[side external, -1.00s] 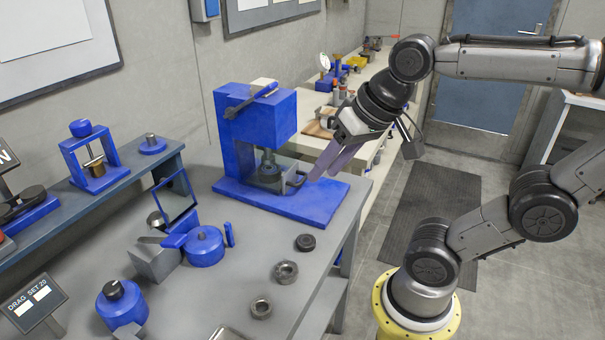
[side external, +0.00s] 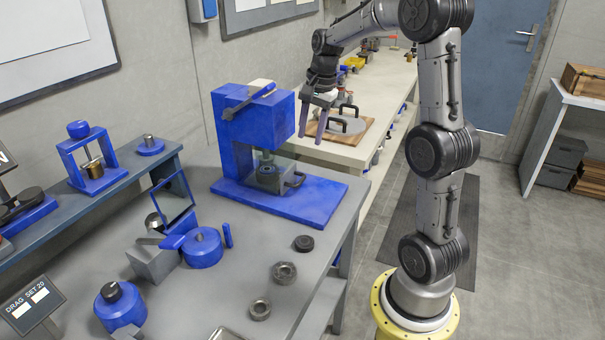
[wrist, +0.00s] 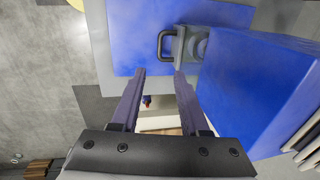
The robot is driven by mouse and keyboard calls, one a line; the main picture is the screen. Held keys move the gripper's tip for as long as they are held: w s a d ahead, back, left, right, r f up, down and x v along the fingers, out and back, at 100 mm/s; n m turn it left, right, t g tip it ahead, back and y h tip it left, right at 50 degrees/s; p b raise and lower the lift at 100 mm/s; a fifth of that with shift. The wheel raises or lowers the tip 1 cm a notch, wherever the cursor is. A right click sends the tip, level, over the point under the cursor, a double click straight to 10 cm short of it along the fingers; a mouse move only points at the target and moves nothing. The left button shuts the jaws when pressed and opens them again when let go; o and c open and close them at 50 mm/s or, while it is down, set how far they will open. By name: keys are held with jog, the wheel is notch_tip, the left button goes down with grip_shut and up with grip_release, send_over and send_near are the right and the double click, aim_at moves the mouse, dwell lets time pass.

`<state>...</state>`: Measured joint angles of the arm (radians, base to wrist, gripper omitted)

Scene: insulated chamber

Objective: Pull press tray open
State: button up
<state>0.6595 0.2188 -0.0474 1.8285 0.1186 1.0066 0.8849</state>
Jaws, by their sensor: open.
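The blue press (side external: 250,125) stands on its blue base plate at the far edge of the grey bench. Its small grey tray (side external: 268,178) sits low under the press head, with a round part on top. A dark loop handle (side external: 294,184) sticks out of the tray's right side. The wrist view shows the handle (wrist: 163,46) and the tray (wrist: 186,47), partly covered by the press head. My gripper (side external: 312,139) is open and empty, fingers down, above and to the right of the handle. In the wrist view the handle lies just past the fingertips (wrist: 160,73), not between them.
Several metal rings (side external: 284,271) and blue fixtures (side external: 202,247) stand on the front of the bench (side external: 230,295). A pale side bench (side external: 350,152) with a wooden board and a handled grey disc lies behind my gripper. The air around my fingers looks clear.

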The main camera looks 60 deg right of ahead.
aim_at(303, 181)
jog(key=f, duration=0.4)
jog(key=w+f, duration=0.1)
jog(key=f, duration=0.3)
jog(key=w+f, duration=0.1)
jog(key=f, duration=0.4)
jog(key=shift+w+f, duration=0.1)
jog(key=shift+w, duration=0.05)
grip_shut()
dwell(1.0)
